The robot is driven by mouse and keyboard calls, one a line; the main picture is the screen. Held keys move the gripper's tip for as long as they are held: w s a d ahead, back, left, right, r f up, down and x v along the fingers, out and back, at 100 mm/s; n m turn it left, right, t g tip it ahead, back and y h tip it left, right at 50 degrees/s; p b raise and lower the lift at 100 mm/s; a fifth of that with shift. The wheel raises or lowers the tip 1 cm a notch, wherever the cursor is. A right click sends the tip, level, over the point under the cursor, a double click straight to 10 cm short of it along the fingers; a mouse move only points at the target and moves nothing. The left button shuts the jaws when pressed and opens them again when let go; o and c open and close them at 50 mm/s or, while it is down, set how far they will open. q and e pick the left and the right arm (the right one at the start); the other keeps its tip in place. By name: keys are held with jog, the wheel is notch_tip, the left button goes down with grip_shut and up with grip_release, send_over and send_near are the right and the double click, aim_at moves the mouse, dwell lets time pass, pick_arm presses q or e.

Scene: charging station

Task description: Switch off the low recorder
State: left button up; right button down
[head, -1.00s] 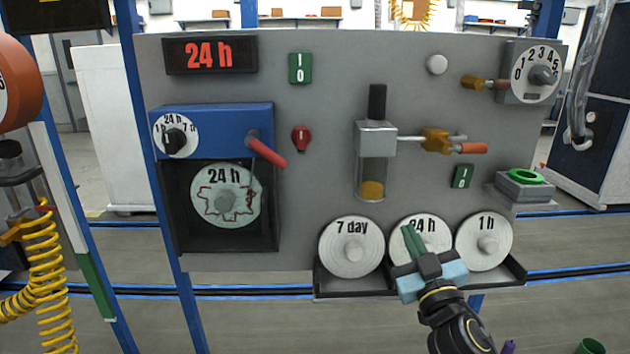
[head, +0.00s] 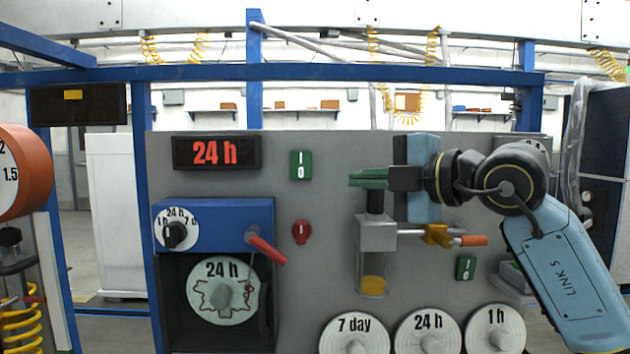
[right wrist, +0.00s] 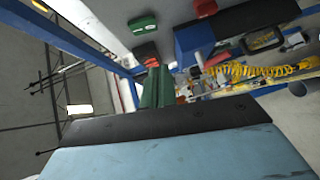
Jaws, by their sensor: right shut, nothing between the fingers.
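The grey panel (head: 330,290) carries a recorder with a blue housing (head: 222,222) and a 24 h chart disc (head: 223,290) in a dark case at its lower left. A red lever (head: 266,249) sticks out of the housing. A green I/O switch (head: 301,165) sits at the upper middle, above a red knob (head: 301,232). Another green I/O switch (head: 466,268) sits lower right. My right gripper (head: 368,179) is shut and empty, its green fingers pointing left near the black-topped cylinder (head: 374,225). The fingers also show in the right wrist view (right wrist: 157,88). My left gripper is out of view.
A red 24 h display (head: 216,152) is at the panel's upper left. A valve with an orange handle (head: 472,240) sits beside the cylinder. Chart discs marked 7 day (head: 353,333), 24 h (head: 427,331) and 1 h (head: 495,329) stand along the bottom. My right arm hides the upper-right dial.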

jog(key=shift+a, duration=0.1)
jog(key=p, duration=0.4)
send_near(298, 179)
jog(key=x, duration=0.5)
jog(key=shift+w+a+f, duration=0.1)
jog(key=shift+w+a, duration=0.1)
jog(key=shift+d+f, duration=0.1)
